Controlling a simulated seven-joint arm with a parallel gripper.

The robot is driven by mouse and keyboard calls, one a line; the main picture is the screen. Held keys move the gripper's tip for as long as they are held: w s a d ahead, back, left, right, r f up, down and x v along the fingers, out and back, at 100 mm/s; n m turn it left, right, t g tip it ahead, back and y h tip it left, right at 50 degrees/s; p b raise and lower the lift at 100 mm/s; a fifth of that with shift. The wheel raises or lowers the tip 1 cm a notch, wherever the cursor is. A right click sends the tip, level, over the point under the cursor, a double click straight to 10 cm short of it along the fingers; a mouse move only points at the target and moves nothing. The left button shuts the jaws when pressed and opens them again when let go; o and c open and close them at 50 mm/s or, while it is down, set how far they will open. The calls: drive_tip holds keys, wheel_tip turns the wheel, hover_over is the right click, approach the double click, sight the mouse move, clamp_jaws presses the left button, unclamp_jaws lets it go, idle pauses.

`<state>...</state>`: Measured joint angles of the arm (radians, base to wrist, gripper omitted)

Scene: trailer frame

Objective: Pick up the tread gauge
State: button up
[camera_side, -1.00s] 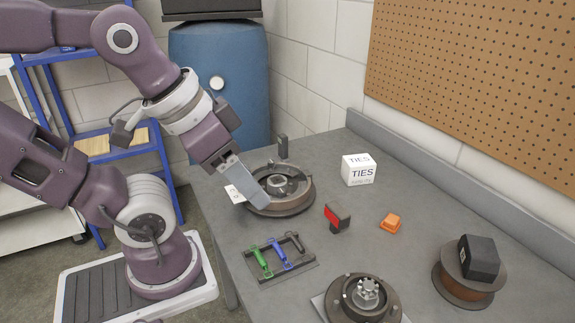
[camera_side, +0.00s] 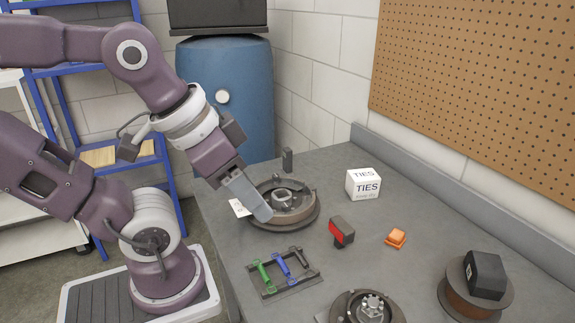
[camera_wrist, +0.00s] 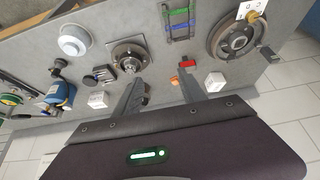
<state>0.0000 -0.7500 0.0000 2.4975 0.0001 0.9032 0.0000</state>
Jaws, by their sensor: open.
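My gripper (camera_side: 264,216) is open and empty, tilted down in front of the large brake drum in the side view. The wrist view shows its two spread fingers (camera_wrist: 161,78). No label marks the tread gauge; it may be the red-and-dark block (camera_side: 342,232), which stands on the bench right of my gripper. That block shows beyond the right fingertip in the wrist view (camera_wrist: 187,63). A small orange piece (camera_side: 396,238) lies farther right; in the wrist view it appears between the fingers (camera_wrist: 174,83). My gripper touches neither.
The large drum (camera_side: 310,215) is beside my gripper. A rack (camera_side: 290,287) holds green, blue and dark tools. A white TIES box (camera_side: 363,184) stands behind. A hub (camera_side: 368,307) and a spool (camera_side: 470,300) bearing a black block (camera_side: 486,274) stand in front. Bare bench separates them.

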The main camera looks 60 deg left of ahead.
wheel_tip(320, 180, up, 5)
drive_tip(key=w+a+r+m+y, duration=0.1)
drive_tip(key=w+a+r+m, duration=0.15)
drive_tip(key=w+a, duration=0.75)
drive_tip(key=m+g+y, duration=0.5)
drive_tip(key=m+y, duration=0.8)
drive_tip(key=m, duration=0.3)
hover_over(284, 155)
drive_tip(key=w+d, duration=0.1)
drive_tip(key=d, duration=0.3)
wheel_tip(284, 155, down, 3)
wheel_tip(284, 155, down, 26)
drive_tip(key=shift+f, duration=0.2)
drive_tip(key=shift+h, duration=0.3)
drive_tip(key=x, duration=0.7)
drive_tip(key=shift+f, duration=0.45)
drive_tip(key=shift+a, duration=0.1)
clamp_jaws()
